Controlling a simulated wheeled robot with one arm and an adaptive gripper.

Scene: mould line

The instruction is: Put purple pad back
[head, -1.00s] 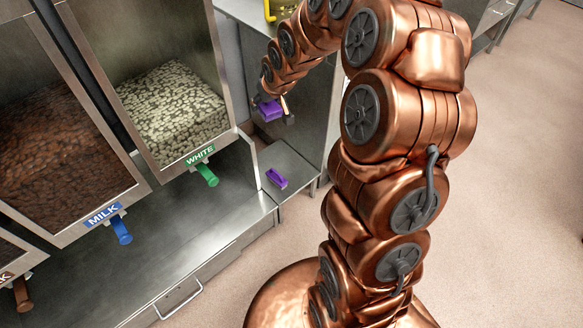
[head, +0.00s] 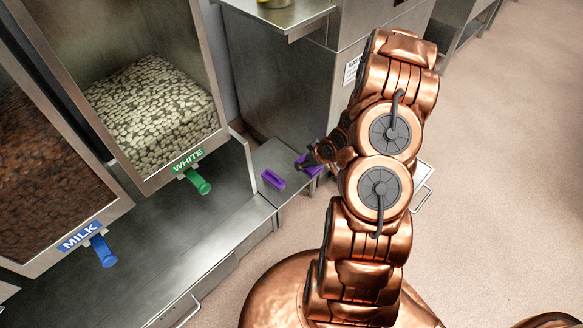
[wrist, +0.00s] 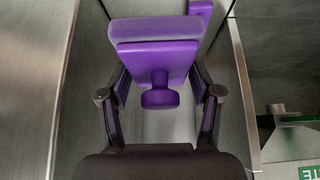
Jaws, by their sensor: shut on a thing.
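The purple pad (wrist: 155,52) has a purple back, a paler grey-purple front strip and a short knob. My gripper (wrist: 160,84) is shut on it, a finger at each side, in the wrist view. In the head view the pad (head: 313,166) shows at my gripper (head: 308,160), over or on the narrow steel shelf (head: 277,158); I cannot tell if it touches. A small purple holder (head: 273,180) sits on that shelf, left of the pad. The holder (wrist: 201,10) also shows at the top of the wrist view. Part of the pad is hidden behind my arm.
The WHITE hopper (head: 150,105) with its green lever (head: 197,182) stands left of the shelf. The MILK hopper (head: 40,150) with its blue lever (head: 103,250) is further left. A steel cabinet (head: 280,85) rises behind the shelf. Open floor (head: 500,180) lies to the right.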

